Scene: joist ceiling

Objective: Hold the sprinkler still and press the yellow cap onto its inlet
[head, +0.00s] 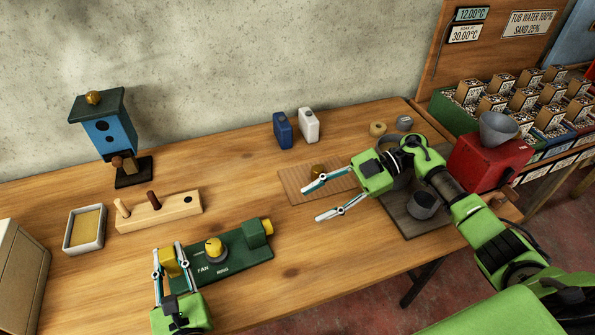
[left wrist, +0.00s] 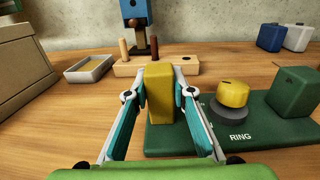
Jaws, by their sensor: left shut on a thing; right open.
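The sprinkler (head: 228,262) lies on the table in the head view, a dark green base marked FAN and RING. It has a yellow knob (head: 214,247), a green block and yellow stub at its right end, and a yellow end block (left wrist: 160,95) at its left. My left gripper (head: 167,254) is shut on that end block, a finger on each side.
A wooden peg block (head: 180,211), shallow tray (head: 84,245) and blue birdhouse (head: 117,135) stand at the left. Blue and white bottles (head: 309,125) stand at the back. A red hopper machine (head: 485,160) is at the right. Bare table lies between the sprinkler and mat.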

